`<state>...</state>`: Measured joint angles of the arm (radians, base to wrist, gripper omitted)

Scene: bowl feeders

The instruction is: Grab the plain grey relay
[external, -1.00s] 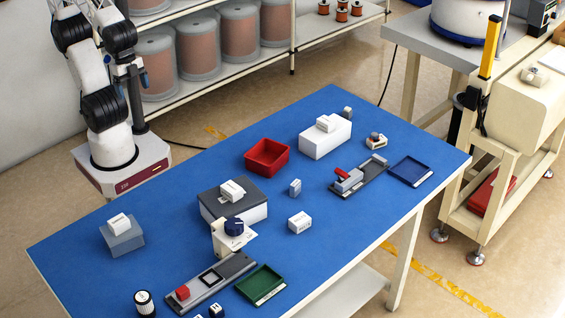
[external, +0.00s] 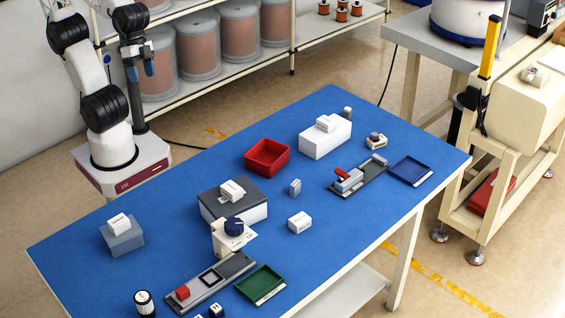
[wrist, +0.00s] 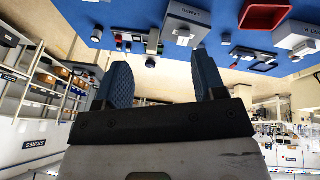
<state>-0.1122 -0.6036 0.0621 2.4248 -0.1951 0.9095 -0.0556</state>
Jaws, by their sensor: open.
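A small grey block (external: 295,187) stands upright on the blue table, right of the red bin's front corner, in the external view. A second small grey block (external: 347,112) stands behind the white box at the far edge. At this size I cannot tell which of them is the plain grey relay. My gripper (external: 140,73) is high beside the arm column, left of and well away from the table. In the wrist view my gripper (wrist: 164,84) is open, with two blue fingers apart and nothing between them.

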